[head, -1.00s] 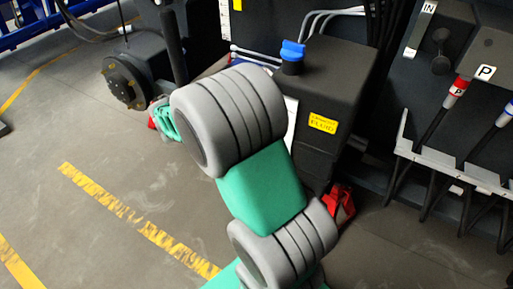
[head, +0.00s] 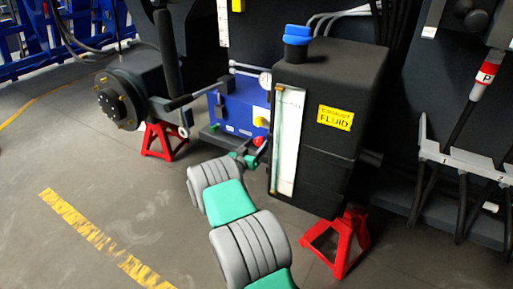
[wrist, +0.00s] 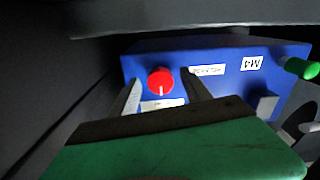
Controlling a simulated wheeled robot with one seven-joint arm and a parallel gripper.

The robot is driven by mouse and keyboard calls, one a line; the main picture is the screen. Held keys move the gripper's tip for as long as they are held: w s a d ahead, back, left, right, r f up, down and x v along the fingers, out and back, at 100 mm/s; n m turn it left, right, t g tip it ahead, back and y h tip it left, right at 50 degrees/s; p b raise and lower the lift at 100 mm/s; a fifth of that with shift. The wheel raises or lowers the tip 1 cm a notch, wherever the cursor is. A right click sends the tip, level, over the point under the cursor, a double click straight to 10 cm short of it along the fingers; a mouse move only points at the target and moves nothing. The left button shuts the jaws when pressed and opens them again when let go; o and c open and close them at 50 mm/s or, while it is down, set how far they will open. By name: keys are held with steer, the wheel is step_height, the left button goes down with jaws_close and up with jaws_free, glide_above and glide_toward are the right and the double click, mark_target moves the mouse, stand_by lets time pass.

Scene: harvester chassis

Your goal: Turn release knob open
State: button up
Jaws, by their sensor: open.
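A red round knob (wrist: 160,80) with a pale line on it sits on the front of a blue box (wrist: 225,62). In the wrist view my gripper (wrist: 162,77) is open and empty, with one finger to the left of the knob and one to the right. I cannot tell how deep the fingertips reach or whether they touch the knob. In the head view the blue box (head: 236,108) stands low behind the black tank, and my gripper (head: 247,157) is near its front. A small red spot, likely the knob (head: 259,141), shows just above my gripper.
The black fluid tank (head: 330,100) with a blue cap (head: 297,34) stands close to the right of my gripper. Red stands (head: 340,240) (head: 163,140) and a wheel hub (head: 122,100) are nearby. A green-tipped part (wrist: 298,68) juts from the box's right. The floor at left is clear.

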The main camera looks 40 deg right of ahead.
steer(key=shift+c, duration=0.4)
jaws_close()
